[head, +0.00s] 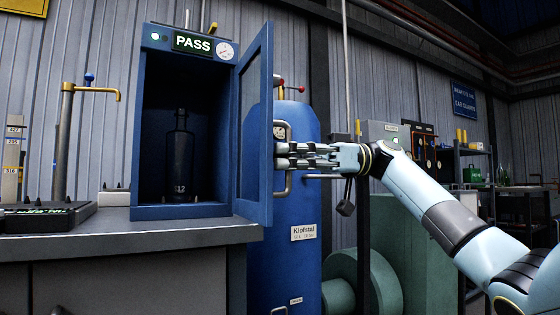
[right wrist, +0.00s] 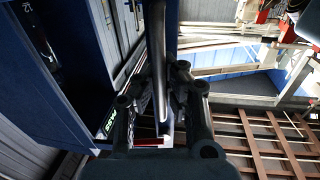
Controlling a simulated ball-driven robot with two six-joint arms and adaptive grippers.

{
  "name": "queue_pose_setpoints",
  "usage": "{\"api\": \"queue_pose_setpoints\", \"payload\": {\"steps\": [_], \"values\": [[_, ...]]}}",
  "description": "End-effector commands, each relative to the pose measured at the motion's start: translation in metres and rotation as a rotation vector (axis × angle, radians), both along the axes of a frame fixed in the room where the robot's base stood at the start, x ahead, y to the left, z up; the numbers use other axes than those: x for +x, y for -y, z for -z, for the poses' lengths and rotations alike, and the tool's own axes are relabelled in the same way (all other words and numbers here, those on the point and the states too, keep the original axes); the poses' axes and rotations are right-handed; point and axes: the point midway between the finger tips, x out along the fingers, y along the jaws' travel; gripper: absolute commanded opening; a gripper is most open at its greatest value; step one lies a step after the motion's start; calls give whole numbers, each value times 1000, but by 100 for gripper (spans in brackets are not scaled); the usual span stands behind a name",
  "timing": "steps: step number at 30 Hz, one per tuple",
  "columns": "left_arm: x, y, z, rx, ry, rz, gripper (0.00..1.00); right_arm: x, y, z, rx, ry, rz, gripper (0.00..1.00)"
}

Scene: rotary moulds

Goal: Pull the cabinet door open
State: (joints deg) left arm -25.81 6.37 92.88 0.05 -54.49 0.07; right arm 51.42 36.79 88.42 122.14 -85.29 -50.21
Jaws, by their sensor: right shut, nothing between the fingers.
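The blue cabinet (head: 148,120) stands on the bench with its door (head: 268,110) swung wide open to the right. The door has a window pane and a metal bar handle (head: 289,183) on its outer face. A dark bottle (head: 180,155) marked 12 stands upright inside. My right gripper (head: 284,156) is shut at the door's outer side, its fingertips at the handle and covering part of it. In the right wrist view, the bar (right wrist: 152,60) runs close to the fingers (right wrist: 160,85); I cannot tell whether they touch it. My left gripper is out of view.
A blue tank (head: 305,215) labelled Klofstal stands right behind the door and gripper. A green machine (head: 400,255) is to its right. A dark tray (head: 45,217) and a brass tap pipe (head: 66,140) are on the bench at left. The bench top (head: 150,232) before the cabinet is clear.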

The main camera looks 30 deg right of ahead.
Motion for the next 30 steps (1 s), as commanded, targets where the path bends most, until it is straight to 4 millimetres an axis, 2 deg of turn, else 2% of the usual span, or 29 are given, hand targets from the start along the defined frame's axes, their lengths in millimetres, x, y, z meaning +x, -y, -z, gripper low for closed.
{"api": "queue_pose_setpoints", "payload": {"steps": [14, 22, 30], "values": [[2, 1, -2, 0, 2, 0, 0, 0, 2, 1, -2, -2, -1, 0], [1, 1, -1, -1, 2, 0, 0, 0, 2, 1, -1, -1, 0, 33], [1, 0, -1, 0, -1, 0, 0, 0, 2, 0, -1, 0, 0, 34]]}}
